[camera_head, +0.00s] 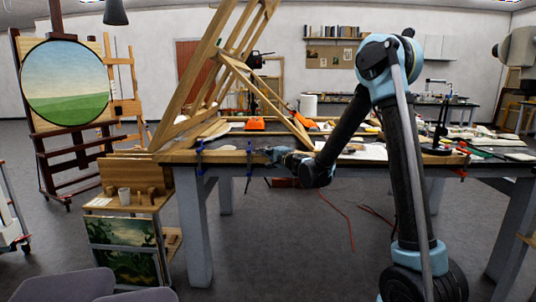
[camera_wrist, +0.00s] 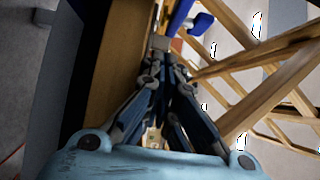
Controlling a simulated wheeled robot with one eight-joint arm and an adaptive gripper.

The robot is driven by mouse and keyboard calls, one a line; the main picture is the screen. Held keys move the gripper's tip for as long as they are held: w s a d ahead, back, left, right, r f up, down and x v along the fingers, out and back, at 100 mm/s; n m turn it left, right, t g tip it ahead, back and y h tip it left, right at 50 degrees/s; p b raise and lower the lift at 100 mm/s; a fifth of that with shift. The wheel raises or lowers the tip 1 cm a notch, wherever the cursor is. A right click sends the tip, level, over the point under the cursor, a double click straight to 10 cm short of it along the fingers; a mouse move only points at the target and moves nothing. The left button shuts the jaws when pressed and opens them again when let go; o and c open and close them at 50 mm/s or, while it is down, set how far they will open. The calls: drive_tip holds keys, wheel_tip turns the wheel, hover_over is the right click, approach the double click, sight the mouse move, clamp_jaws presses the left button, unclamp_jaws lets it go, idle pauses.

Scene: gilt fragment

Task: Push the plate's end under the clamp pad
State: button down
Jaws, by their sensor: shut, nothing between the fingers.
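My gripper (camera_head: 270,153) is at the front edge of the workbench, just right of a dark blue bar clamp (camera_head: 249,162). In the wrist view my gripper (camera_wrist: 162,58) has its fingers closed together, pointing along the wooden bench edge (camera_wrist: 112,75). A bright blue clamp part (camera_wrist: 203,22) shows beyond the fingertips, to their right. A second blue clamp (camera_head: 199,158) is farther left on the bench edge. I cannot make out the plate or a clamp pad for certain; a small grey patch at the fingertips is too unclear to name.
A large wooden stretcher frame (camera_head: 205,75) leans over the workbench (camera_head: 190,156); its bars (camera_wrist: 262,95) fill the right of the wrist view. Orange blocks (camera_head: 255,124) and tools lie on the bench. A small wooden stand (camera_head: 128,203) with a cup is at left.

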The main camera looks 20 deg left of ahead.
drive_tip(key=shift+s+a, duration=0.1)
drive_tip(key=shift+a, duration=0.8)
drive_tip(key=d, duration=0.6)
drive_tip(key=shift+w, duration=0.25)
drive_tip(key=s+d+f+n+g+h, duration=0.1)
drive_tip(key=s+d+n+g+h, duration=0.45)
drive_tip(key=s+d, duration=1.25)
drive_tip(key=s+d+f+n+g+h, duration=0.1)
drive_tip(key=s+d+f+h, duration=0.1)
drive_tip(key=s+d+f, duration=0.3)
drive_tip(key=s+d+f+g+h, duration=0.1)
drive_tip(key=s+d+f+h, duration=0.2)
drive_tip(key=s+d, duration=0.7)
drive_tip(key=s+d+f+n+g+h, duration=0.1)
drive_tip(key=s+d+f, duration=0.5)
drive_tip(key=d, duration=0.8)
drive_tip(key=shift+s+d+f+n+g+h, duration=0.25)
drive_tip(key=shift+s+f+n+g+h, duration=0.15)
drive_tip(key=shift+s+h, duration=0.8)
